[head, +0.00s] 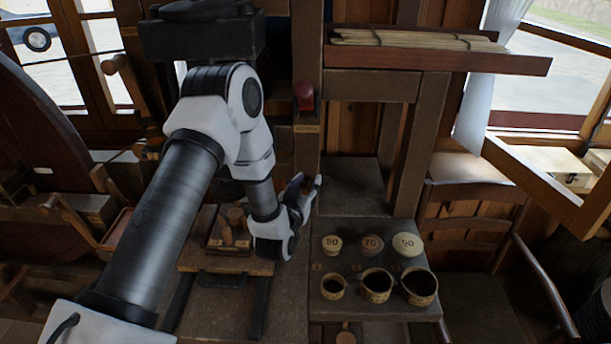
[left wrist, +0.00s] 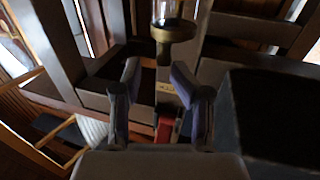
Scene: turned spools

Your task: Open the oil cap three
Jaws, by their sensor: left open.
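My left gripper (head: 308,188) reaches in front of the dark wooden post in the middle of the head view. Its fingers are apart with nothing between them; they also show open in the left wrist view (left wrist: 157,76). A glass cup with a brass base (left wrist: 172,30), perhaps an oil cup, is at the top of the wrist view, beyond the fingertips and apart from them. I cannot make out a cap or the number three on it. My right gripper is not in view.
A red knob (head: 303,96) is on the post. Round lids marked 50, 70 (head: 371,244) and 90 lie on the bench behind three woven cups (head: 376,286). A wooden tray with pegs (head: 231,236) is left of my gripper. A shelf (head: 440,58) overhangs at upper right.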

